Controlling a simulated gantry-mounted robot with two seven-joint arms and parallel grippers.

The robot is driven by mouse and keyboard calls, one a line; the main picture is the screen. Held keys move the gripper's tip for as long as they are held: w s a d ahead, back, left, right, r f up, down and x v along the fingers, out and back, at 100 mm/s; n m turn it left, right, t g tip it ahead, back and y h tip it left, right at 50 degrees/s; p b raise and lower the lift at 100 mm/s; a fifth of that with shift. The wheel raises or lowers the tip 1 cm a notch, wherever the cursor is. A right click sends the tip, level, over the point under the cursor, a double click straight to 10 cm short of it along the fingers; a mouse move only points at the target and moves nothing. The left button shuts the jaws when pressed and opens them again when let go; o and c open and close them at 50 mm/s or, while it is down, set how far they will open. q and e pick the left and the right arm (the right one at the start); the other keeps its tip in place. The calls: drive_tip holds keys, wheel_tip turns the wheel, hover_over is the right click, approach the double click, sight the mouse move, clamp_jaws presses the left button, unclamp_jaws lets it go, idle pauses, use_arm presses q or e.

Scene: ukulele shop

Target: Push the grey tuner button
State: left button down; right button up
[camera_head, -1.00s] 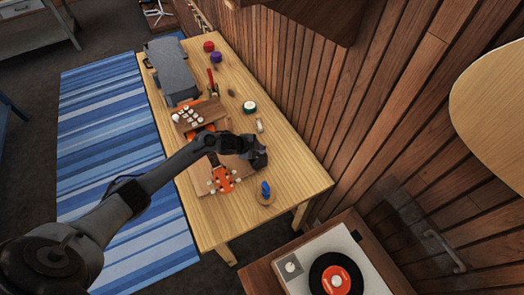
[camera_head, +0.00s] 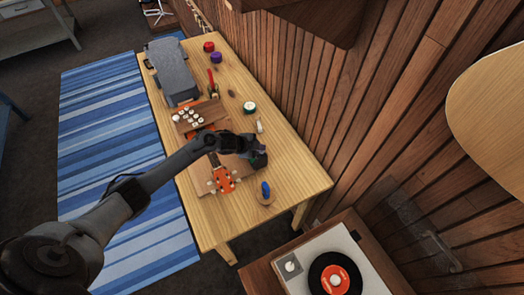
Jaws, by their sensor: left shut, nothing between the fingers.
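My left gripper (camera_head: 258,160) is over the wooden table, shut and empty, just above and to the right of an orange ukulele headstock (camera_head: 221,181). The headstock has pale tuning pegs along its sides and lies on a brown board (camera_head: 240,164). My arm and gripper cover part of the ukulele and board. I cannot make out the grey tuner button; a small teal-green patch (camera_head: 263,154) shows at the gripper, too small to identify. My right gripper is out of view.
A blue item on a round wooden base (camera_head: 267,199) stands near the table's front. A brown block with several white knobs (camera_head: 188,121), a green-and-white round container (camera_head: 249,107) and a grey case (camera_head: 173,72) are farther back.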

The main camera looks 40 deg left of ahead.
sight(261, 154)
use_arm(q)
drive_tip(key=shift+r, duration=0.1)
wheel_tip(261, 154, up, 6)
drive_tip(key=p, duration=0.5)
drive_tip(key=shift+p, duration=0.35)
drive_tip(key=s+d+r+n+g+y+p, duration=0.1)
drive_tip(key=s+d+r+n+p, duration=0.15)
drive_tip(key=s+d, duration=0.5)
drive_tip(key=s+d+r+n+y+p, duration=0.1)
drive_tip(key=s+d+r+p, duration=0.3)
drive_tip(key=s+d, duration=0.35)
drive_tip(key=s+d+r+n+g+p, duration=0.1)
drive_tip(key=s+r+n+g+p, duration=0.1)
drive_tip(key=s+r, duration=0.5)
drive_tip(key=s+d+r+n+g+p, duration=0.1)
drive_tip(key=s+r+n, duration=0.4)
drive_tip(key=s, duration=0.6)
drive_tip(key=shift+s+r+g+y+p, duration=0.35)
drive_tip(key=shift+r+g+p, duration=0.2)
drive_tip(key=shift+r, duration=0.3)
